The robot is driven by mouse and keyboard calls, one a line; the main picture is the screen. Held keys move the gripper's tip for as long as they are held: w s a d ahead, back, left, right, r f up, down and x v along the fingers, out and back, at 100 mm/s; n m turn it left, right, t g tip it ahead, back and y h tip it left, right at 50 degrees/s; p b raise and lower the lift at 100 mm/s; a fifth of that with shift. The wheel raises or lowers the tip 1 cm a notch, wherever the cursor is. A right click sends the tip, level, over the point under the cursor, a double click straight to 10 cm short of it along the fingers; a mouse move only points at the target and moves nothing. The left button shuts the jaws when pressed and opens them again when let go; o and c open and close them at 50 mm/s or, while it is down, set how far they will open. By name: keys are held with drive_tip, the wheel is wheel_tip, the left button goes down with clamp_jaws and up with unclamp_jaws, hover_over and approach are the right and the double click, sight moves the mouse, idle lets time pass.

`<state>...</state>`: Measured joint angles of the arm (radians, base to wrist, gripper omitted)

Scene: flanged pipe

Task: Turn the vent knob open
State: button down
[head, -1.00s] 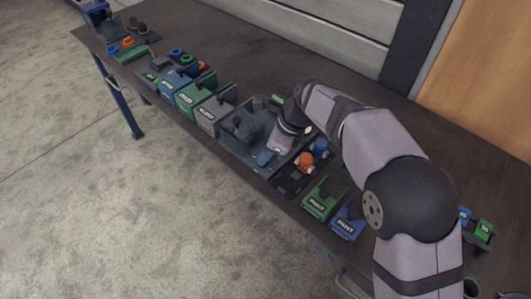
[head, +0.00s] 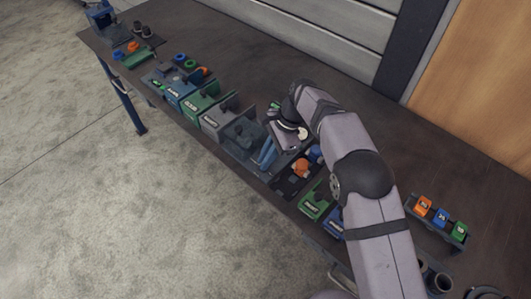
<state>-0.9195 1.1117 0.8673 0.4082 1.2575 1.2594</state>
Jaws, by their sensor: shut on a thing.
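A dark grey pipe assembly (head: 243,131) sits in a grey tray on the bench, near the middle of the head view. My gripper (head: 268,154), with two blue fingers, reaches down at the right side of this assembly. The fingers are shut on a small part there, which I take to be the vent knob. The knob itself is hidden by the fingers and too small to make out, so its turn position cannot be read.
Grey, green and blue labelled bins (head: 201,98) stand left of the tray. An orange part (head: 300,168) lies close right of my gripper, with green and blue bins beyond. A rack of small orange, blue and green boxes (head: 441,217) stands at the right. The bench's back strip is clear.

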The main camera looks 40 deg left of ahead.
drive_tip(key=shift+a+n+h+p, duration=0.15)
drive_tip(key=shift+n+h+p, duration=0.25)
drive_tip(key=shift+n, duration=1)
drive_tip(key=c, duration=1.8)
unclamp_jaws()
drive_tip(key=shift+c, duration=0.2)
drive_tip(key=shift+r, duration=0.1)
wheel_tip(320, 180, up, 10)
drive_tip(key=p, duration=0.1)
